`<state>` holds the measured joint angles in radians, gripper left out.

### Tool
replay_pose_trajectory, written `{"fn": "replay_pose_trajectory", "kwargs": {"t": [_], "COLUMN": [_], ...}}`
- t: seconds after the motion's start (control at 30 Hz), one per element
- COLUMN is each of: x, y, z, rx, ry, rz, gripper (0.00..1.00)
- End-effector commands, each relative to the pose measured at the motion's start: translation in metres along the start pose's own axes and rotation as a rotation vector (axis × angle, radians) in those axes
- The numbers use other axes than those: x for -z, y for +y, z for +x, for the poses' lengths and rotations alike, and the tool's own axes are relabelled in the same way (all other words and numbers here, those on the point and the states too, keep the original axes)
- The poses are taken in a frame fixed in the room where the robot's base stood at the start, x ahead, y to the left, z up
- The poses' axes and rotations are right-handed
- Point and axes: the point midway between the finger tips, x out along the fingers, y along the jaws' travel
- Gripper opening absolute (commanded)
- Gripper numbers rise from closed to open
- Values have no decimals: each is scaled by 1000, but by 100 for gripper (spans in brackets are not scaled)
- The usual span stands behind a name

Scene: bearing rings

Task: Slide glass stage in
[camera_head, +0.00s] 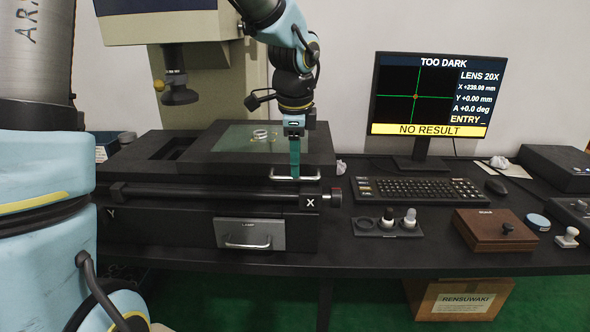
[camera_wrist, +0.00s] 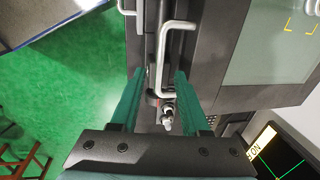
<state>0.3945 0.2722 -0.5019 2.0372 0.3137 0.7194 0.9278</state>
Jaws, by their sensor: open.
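The glass stage (camera_head: 232,134) is a dark carriage with a greenish glass plate, to the right of the hanging lens (camera_head: 178,88) in the head view. A metallic ring (camera_head: 261,134) lies on the glass. A silver bar handle (camera_head: 310,178) is on the stage's front edge. My gripper (camera_head: 294,174) points down at this handle. In the wrist view, my gripper (camera_wrist: 160,74) is open, with one green finger on each side of the handle's bar (camera_wrist: 172,58). The glass (camera_wrist: 282,50) shows at right. Whether a finger touches the bar is unclear.
The dark base has an X rail, a knob (camera_head: 335,194) and a lamp drawer (camera_head: 250,234). The monitor (camera_head: 437,92) reads TOO DARK, NO RESULT and X +239.99 mm. A keyboard (camera_head: 418,190), small holder (camera_head: 388,223) and wooden box (camera_head: 495,229) stand on the right.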

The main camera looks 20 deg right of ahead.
Motion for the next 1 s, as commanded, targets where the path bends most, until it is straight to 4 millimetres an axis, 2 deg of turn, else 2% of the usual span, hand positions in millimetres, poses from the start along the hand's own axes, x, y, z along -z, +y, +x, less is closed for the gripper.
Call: {"fn": "replay_pose_trajectory", "kwargs": {"t": [0.03, 0.2, 0.57, 0.9, 1.0], "x": [0, 0, 0, 0, 0], "y": [1, 0, 0, 0, 0], "z": [8, 24, 28, 28, 28], "rx": [-3, -1, 1, 1, 1], "ry": [0, 0, 0, 0, 0], "rz": [2, 2, 0, 0, 0], "gripper": [46, 46, 46, 8, 0]}}
